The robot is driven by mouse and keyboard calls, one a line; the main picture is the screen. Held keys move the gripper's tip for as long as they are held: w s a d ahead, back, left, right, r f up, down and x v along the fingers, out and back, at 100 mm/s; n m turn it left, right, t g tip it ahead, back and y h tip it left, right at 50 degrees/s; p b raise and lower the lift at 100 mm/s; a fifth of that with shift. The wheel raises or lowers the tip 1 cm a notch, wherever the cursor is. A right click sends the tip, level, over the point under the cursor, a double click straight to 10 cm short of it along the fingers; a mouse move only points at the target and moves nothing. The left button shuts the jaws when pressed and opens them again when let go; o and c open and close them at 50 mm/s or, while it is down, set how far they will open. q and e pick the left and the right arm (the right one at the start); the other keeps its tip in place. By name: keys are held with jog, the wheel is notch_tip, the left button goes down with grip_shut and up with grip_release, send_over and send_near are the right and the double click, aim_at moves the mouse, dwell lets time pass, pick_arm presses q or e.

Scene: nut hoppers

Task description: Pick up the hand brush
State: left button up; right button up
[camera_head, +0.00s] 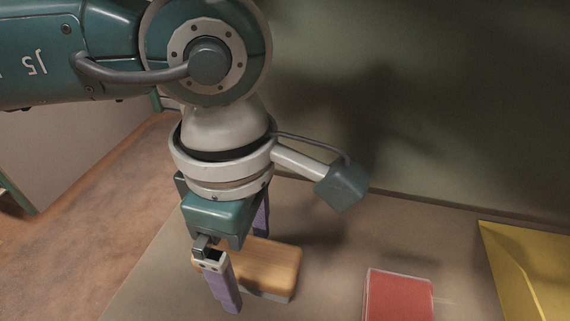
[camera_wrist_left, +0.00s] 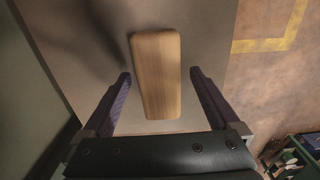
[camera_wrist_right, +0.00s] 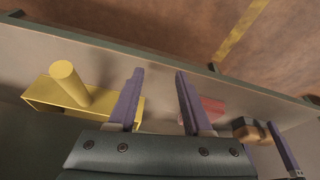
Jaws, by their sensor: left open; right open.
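The hand brush (camera_head: 272,268) is a light wooden block with rounded corners and a pale underside. It lies on the grey-brown surface at the lower middle of the head view. My left gripper (camera_head: 247,270) is open and points down over it, one finger on each side. In the left wrist view, the brush (camera_wrist_left: 157,80) lies lengthwise between the open fingers, with a gap on both sides. The right wrist view shows the brush (camera_wrist_right: 247,132) at the right, beside a left finger. My right gripper (camera_wrist_right: 160,74) is open and empty, and does not show in the head view.
A red block (camera_head: 398,296) lies to the right of the brush. A yellow thing (camera_head: 530,265) stands farther right; the right wrist view shows its upright cylinder (camera_wrist_right: 68,84). A green wall (camera_head: 450,110) rises behind. The surface around the brush is clear.

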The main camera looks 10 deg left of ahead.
pick_arm(q)
jog(key=shift+c, duration=0.2)
grip_shut()
dwell(0.5)
